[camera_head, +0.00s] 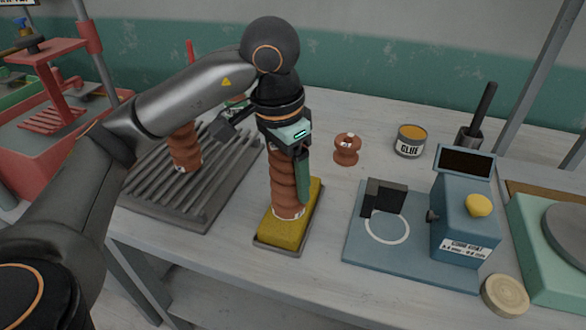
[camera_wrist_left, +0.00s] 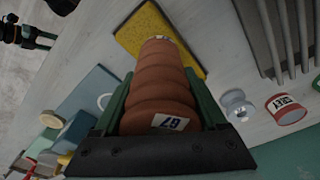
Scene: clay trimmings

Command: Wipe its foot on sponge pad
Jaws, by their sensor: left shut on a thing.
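My left gripper (camera_head: 288,172) is shut on a ribbed reddish-brown clay piece (camera_head: 282,190), holding it upright over the yellow sponge pad (camera_head: 308,198). The pad lies in a shallow tray at the bench's front. The piece's lower end meets the sponge in the head view; whether it presses in or just hovers I cannot tell. In the left wrist view the piece (camera_wrist_left: 160,85) lies between the green fingers, with a numbered label, and its far end overlaps the sponge (camera_wrist_left: 135,32). What looks like my right gripper (camera_wrist_left: 38,38) shows small and dark at the upper left; its jaws are unclear.
A grooved grey rack (camera_head: 225,178) with another ribbed piece (camera_head: 185,148) stands left. A small brown spool (camera_head: 346,149) and a glue tin (camera_head: 410,140) are behind. A blue device (camera_head: 465,215) on a blue board (camera_head: 365,250) stands right, with a round wooden disc (camera_head: 505,295) in front.

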